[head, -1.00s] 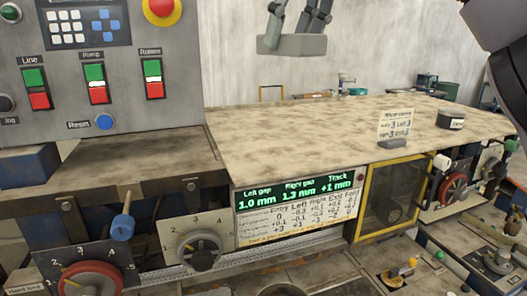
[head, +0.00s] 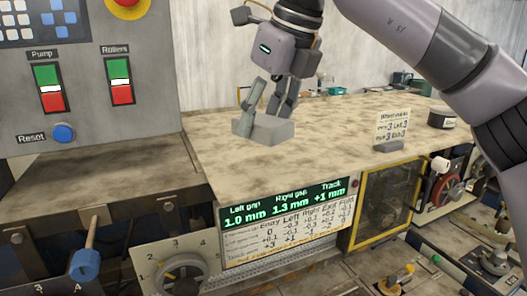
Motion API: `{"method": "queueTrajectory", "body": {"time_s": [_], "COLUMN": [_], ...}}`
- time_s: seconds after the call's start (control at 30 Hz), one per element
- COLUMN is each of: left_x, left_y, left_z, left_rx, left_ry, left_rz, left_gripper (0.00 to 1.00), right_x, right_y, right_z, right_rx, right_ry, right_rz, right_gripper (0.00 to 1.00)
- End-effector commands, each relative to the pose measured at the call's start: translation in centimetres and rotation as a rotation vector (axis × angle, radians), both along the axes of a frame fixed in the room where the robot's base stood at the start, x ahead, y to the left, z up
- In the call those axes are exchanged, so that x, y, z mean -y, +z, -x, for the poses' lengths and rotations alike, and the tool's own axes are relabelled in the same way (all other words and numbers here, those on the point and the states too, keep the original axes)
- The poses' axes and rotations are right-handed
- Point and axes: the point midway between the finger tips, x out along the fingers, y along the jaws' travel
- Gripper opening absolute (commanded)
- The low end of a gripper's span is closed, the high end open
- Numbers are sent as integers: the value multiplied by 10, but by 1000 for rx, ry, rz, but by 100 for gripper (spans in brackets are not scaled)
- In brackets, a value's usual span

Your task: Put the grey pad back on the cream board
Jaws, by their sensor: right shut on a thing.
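My right gripper (head: 268,108) comes down from the top with its arm entering from the upper right. It is shut on the grey pad (head: 263,129), a flat grey block with an upright part between the fingers. The pad is over the left part of the cream board (head: 330,133), a wide mottled cream surface. I cannot tell whether the pad touches the board or hangs just above it. My left gripper is not in view.
A small card on a grey stand (head: 392,128) and a dark round tin (head: 443,118) stand on the board's right side. A grey control panel (head: 85,90) rises at the left. A display (head: 285,210) and knobs line the front below. The board's middle is clear.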

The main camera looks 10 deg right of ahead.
Motion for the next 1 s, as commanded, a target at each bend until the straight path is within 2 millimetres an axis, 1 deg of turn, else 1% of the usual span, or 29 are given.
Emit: {"method": "queueTrajectory", "body": {"time_s": [0.03, 0.1, 0.2, 0.27, 0.4, 0.53, 0.67, 0.8, 0.93, 0.97, 1.0], "left_x": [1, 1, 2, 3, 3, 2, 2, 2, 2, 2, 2], "left_y": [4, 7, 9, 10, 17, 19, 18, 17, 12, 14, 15], "left_z": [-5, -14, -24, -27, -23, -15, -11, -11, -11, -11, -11], "left_rx": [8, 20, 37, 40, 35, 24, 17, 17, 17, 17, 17], "left_ry": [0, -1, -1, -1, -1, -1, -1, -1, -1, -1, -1], "left_rz": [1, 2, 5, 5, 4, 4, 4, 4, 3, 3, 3], "left_gripper": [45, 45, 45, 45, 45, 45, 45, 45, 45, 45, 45], "right_x": [1, 0, 0, 0, 1, 0, 0, 0, 0, 0, 0], "right_y": [-8, -17, -25, -30, -49, -62, -65, -65, -69, -67, -67], "right_z": [1, 0, 0, 0, 0, 1, 0, 0, 0, 0, 0], "right_rx": [-1, 0, 1, 1, -1, 1, 1, 1, 1, 1, 1], "right_ry": [2, 1, -1, 1, 0, 1, 0, 1, 1, 1, 1], "right_rz": [0, 0, -1, -1, 2, -1, -2, -2, -2, -2, -2], "right_gripper": [23, 23, 23, 23, 23, 23, 23, 23, 23, 51, 54]}}
